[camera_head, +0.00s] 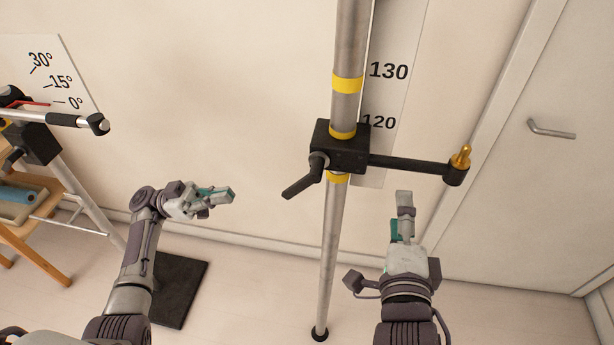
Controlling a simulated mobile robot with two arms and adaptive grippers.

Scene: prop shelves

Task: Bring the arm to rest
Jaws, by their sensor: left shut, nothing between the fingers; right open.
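My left arm comes in from the lower left, and its gripper (222,195) is shut and empty, pointing right in free air. My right gripper (404,215) is open and empty, pointing up the picture. It is below the side arm of the black clamp (343,148) on the steel pole, to the right of the pole, and looks apart from both. The clamp has a black lever at lower left and a side arm with a brass peg (461,157) at its end.
The steel pole (335,250) with yellow bands stands between my arms, before a number scale (396,95). A door handle (552,130) is at right.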

